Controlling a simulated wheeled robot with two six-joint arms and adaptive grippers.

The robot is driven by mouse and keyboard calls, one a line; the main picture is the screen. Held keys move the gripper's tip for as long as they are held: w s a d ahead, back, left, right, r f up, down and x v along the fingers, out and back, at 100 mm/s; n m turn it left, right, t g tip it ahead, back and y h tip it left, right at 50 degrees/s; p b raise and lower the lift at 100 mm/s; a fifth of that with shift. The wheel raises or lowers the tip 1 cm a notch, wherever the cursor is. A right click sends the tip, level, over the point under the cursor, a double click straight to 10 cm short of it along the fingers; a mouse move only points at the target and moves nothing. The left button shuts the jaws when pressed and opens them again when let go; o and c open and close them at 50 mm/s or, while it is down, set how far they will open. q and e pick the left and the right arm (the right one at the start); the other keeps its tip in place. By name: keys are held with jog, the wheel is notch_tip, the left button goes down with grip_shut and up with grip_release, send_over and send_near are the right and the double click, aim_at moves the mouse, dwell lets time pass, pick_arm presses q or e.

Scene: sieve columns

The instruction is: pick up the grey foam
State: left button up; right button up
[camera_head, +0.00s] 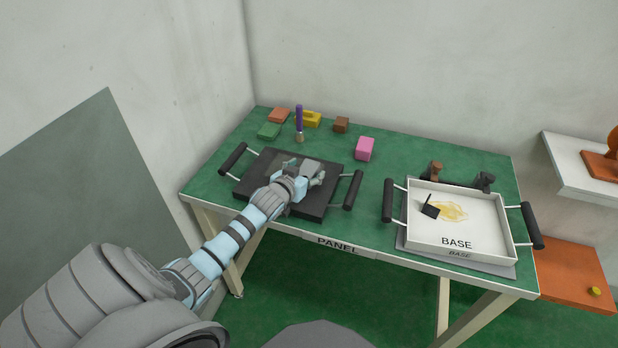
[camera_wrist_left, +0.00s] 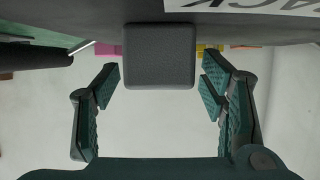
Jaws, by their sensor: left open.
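The grey foam (camera_wrist_left: 160,56) is a dark grey block with rounded edges in the left wrist view. It stands against the dark surface at the top of that picture, between the lines of my left gripper's fingers (camera_wrist_left: 160,88), with a gap on each side. In the head view my left gripper (camera_head: 306,176) is low over the black tray (camera_head: 258,186); it is open and empty. There I cannot clearly tell the foam apart from the gripper and the dark tray. My right gripper is in neither view.
The black tray has handles at both ends. Behind it are a purple-handled brush (camera_head: 299,118), a pink block (camera_head: 365,148) and several other coloured blocks. A white BASE tray (camera_head: 456,241) with a yellow patch and a small black tool stands right. Green table (camera_head: 372,178) between trays is clear.

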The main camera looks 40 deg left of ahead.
pick_arm(q)
jog(key=shift+x, duration=1.05)
jog(key=shift+s+d, duration=0.1)
jog(key=shift+s, duration=0.05)
jog(key=c, duration=0.9)
jog(key=shift+c, duration=0.2)
